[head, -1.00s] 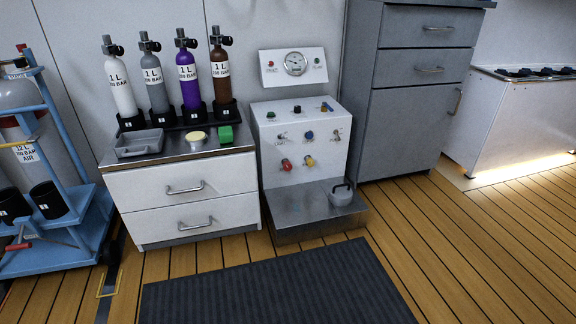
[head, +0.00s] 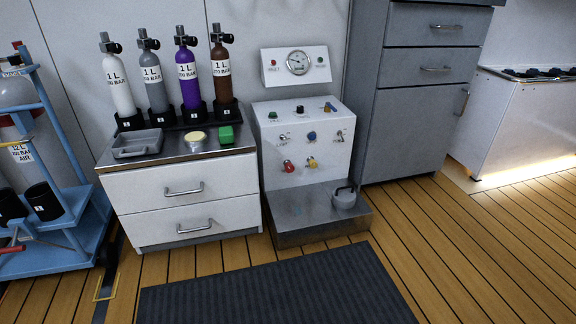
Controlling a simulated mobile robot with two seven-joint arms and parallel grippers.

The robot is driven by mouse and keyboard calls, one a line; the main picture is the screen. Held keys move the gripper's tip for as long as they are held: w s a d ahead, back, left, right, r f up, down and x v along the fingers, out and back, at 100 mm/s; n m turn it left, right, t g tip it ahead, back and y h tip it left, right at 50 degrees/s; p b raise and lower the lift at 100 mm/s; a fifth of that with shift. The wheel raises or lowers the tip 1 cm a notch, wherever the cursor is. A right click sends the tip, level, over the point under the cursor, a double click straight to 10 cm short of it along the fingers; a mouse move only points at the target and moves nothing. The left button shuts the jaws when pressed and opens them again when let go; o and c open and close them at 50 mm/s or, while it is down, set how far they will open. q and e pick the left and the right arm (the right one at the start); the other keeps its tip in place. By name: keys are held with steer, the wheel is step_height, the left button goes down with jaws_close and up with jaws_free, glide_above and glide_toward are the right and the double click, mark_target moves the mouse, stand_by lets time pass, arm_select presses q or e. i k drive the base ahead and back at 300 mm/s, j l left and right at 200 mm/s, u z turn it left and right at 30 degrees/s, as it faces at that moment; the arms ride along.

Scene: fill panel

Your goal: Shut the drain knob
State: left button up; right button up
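The white fill panel (head: 330,180) stands in the middle of the head view, with a gauge (head: 298,62) on its upright back plate. Its sloped top carries a green knob (head: 273,117), a black knob (head: 299,109) and a yellowish-brown one (head: 328,107). Its front carries a blue knob (head: 311,135), small metal toggles, a red knob (head: 288,166) and a yellow knob (head: 311,162). The labels are too small to read, so I cannot tell which knob is the drain. Neither of my grippers is in view.
A metal tray base (head: 300,220) with a grey pot (head: 344,197) juts out below the panel. A white drawer cabinet (head: 150,190) with several cylinders stands left, a grey cabinet (head: 415,120) right. A dark mat (head: 270,290) lies on the wooden floor in front.

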mark_target(289, 168)
steer(key=i, duration=1)
